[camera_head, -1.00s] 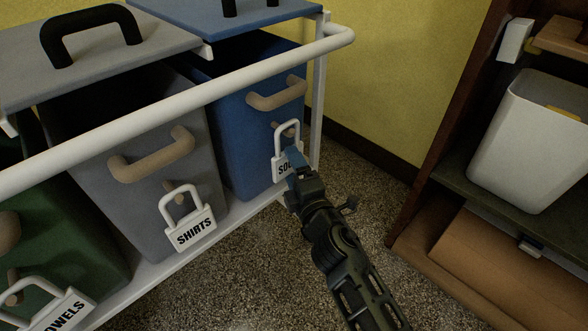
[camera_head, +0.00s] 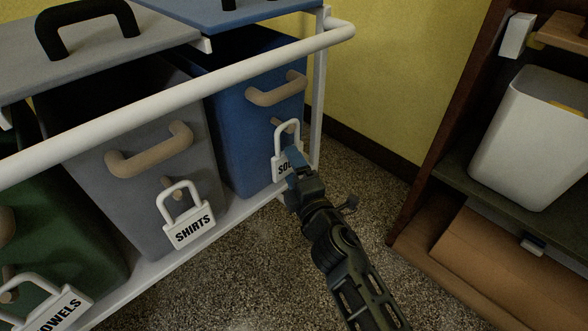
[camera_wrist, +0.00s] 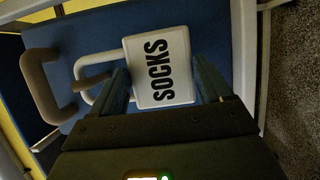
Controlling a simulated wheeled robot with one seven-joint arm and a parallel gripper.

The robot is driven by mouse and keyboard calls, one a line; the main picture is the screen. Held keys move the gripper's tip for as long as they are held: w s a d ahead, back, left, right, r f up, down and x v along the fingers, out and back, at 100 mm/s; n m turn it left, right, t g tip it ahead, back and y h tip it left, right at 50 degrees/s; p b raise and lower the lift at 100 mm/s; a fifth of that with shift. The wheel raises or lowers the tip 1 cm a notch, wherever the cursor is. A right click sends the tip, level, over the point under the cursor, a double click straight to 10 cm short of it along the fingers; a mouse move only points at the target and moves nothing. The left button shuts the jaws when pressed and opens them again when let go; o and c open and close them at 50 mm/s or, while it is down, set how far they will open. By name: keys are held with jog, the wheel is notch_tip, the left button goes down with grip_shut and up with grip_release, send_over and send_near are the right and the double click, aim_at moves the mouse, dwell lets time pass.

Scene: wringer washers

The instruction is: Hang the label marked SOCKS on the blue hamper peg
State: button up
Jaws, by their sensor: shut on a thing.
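The white SOCKS label (camera_head: 281,167) is a padlock-shaped tag with a loop on top. It is upright against the front of the blue hamper (camera_head: 240,125). My gripper (camera_head: 294,160) is shut on its body; in the wrist view a finger stands on each side of the label (camera_wrist: 160,68). The tan blue hamper peg (camera_head: 276,123) sits below the hamper's handle. In the wrist view the peg (camera_wrist: 93,82) shows within the outline of the label's loop. I cannot tell whether the loop rests on the peg.
A SHIRTS label (camera_head: 189,228) hangs on the grey hamper (camera_head: 135,190), and a TOWELS label (camera_head: 58,312) is at the green hamper (camera_head: 85,250). Shelves with a white bin (camera_head: 530,140) stand right.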

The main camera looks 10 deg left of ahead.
jog(key=o, duration=1)
jog(key=shift+c, duration=0.2)
jog(key=p+v, duration=0.5)
jog(key=v, duration=0.2)
jog(key=shift+s+d, duration=0.2)
jog(key=shift+s, duration=0.15)
